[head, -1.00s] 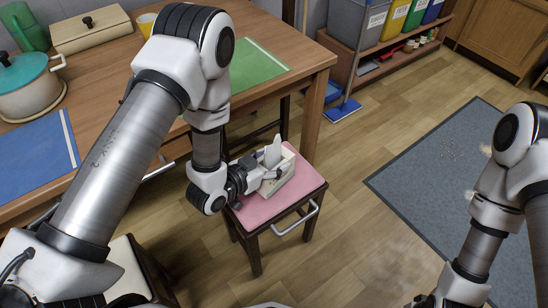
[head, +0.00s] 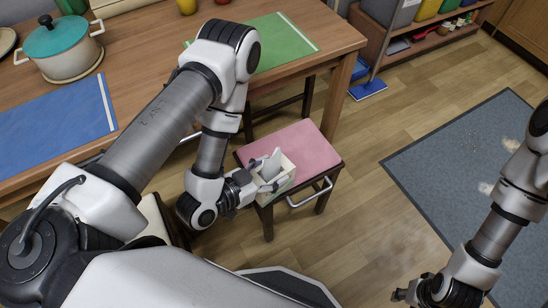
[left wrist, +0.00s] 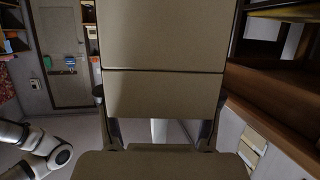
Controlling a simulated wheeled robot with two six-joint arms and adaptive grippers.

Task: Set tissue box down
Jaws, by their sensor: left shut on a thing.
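The tissue box (head: 283,182) is a small pale box with a white tissue (head: 271,164) standing out of its top. My left gripper (head: 266,183) is shut on it, reaching in from the left. The box is at the near left edge of the pink-topped stool (head: 300,146), partly beyond the seat; whether it touches the seat I cannot tell. In the left wrist view, a large plain beige face of the tissue box (left wrist: 165,95) fills the middle between dark fingers. My right gripper (head: 405,294) is at the lower right, away from the stool; its opening is unclear.
The wooden table (head: 150,75) stands behind the stool, with a green mat (head: 275,45), a blue mat (head: 55,130) and a teal-lidded pot (head: 62,50). A metal rail (head: 312,193) fronts the stool. A grey rug (head: 465,150) lies right. The back of the seat is clear.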

